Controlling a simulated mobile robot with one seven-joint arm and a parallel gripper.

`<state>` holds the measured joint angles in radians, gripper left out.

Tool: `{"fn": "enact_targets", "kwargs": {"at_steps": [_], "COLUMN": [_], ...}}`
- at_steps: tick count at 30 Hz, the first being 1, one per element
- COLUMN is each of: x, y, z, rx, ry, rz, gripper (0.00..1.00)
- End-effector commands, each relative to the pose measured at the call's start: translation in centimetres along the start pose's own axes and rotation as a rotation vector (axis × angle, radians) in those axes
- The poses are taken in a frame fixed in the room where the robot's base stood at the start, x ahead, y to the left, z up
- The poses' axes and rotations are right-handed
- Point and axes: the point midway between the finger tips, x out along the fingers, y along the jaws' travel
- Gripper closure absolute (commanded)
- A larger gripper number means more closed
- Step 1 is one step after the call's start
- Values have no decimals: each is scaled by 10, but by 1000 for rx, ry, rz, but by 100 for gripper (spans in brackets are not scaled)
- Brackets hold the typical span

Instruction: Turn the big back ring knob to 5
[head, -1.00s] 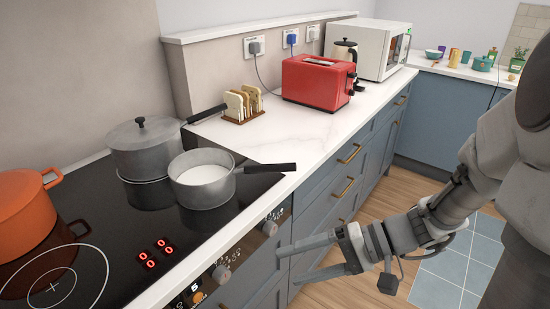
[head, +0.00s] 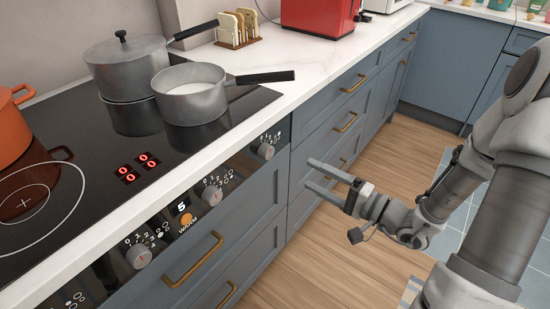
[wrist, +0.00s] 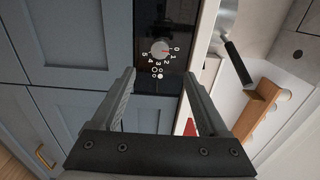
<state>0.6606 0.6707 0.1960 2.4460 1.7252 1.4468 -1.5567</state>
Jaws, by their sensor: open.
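The hob's front panel carries a row of grey knobs with white numbers: a right-end knob (head: 266,150), a middle knob (head: 212,193) and a knob further left (head: 138,256). Another is partly cut off at the bottom left. The ring symbols are too small in the head view to tell which knob is the big back ring's. My gripper (head: 310,174) is open and empty, in front of the drawers right of the right-end knob. In the wrist view a knob (wrist: 160,48) lies ahead between my open fingers (wrist: 160,76), apart from them, its red mark towards 0.
Red zeros (head: 138,168) show on the hob. An orange pot (head: 10,130) is at left. Brass drawer handles (head: 195,260) stick out below.

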Motion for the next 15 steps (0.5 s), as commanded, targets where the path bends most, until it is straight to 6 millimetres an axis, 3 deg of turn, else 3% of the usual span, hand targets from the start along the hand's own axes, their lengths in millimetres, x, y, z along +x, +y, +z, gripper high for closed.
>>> {"fn": "enact_targets", "kwargs": {"at_steps": [9, 15], "x": [72, 105], "y": [2, 2], "z": [2, 1], "rx": [0, 0], "ry": [-6, -3], "rz": [-1, 0], "gripper": [23, 23]}}
